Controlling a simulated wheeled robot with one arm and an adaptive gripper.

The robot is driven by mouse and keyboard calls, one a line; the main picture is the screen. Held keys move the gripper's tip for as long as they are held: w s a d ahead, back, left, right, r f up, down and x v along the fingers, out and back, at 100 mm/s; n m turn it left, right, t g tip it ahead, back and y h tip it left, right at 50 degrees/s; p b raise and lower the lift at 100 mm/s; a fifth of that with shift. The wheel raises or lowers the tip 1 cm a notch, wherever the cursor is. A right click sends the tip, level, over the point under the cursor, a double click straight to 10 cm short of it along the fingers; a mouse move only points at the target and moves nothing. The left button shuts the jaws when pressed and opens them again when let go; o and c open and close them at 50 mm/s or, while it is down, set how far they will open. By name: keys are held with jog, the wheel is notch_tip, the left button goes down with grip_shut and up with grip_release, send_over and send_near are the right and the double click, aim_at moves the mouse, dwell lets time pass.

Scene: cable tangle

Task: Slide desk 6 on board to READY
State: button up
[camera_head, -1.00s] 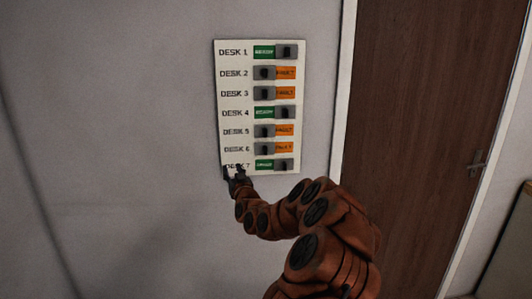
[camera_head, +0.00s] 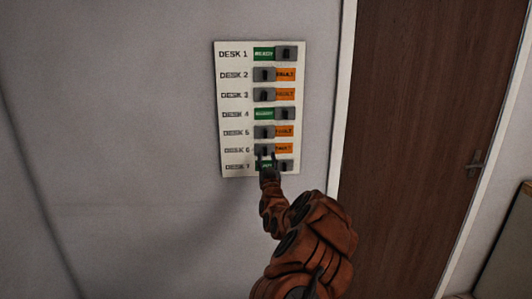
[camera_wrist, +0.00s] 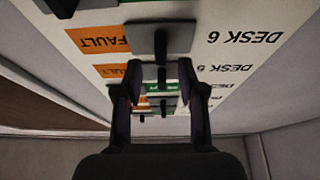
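The white board (camera_head: 235,105) hangs on the wall with rows of sliders labelled DESK 1 to DESK 7. The desk 6 slider (camera_head: 261,150) sits at the left of its track, with the orange FAULT label (camera_head: 284,148) showing to its right. In the wrist view, upside down, I see the grey desk 6 slider (camera_wrist: 174,38) with its dark knob, beside the FAULT label (camera_wrist: 98,40). My gripper (camera_head: 267,157) is open and empty at the desk 6 row. In the wrist view its fingertips (camera_wrist: 160,67) are spread either side of the knob's line; contact cannot be told.
The desk 7 row (camera_head: 287,167) lies just below, its green label partly hidden by my gripper. The desk 5 slider (camera_head: 261,132) lies just above, also showing FAULT. A brown door (camera_head: 415,120) stands to the right; the wall left of the board is clear.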

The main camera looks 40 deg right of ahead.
aim_at(266, 152)
jog(key=shift+p+x, duration=0.35)
jog(key=shift+x, duration=0.95)
jog(key=shift+w+d+r, duration=0.1)
jog(key=shift+w+d, duration=0.1)
jog(key=shift+c, duration=0.2)
grip_shut()
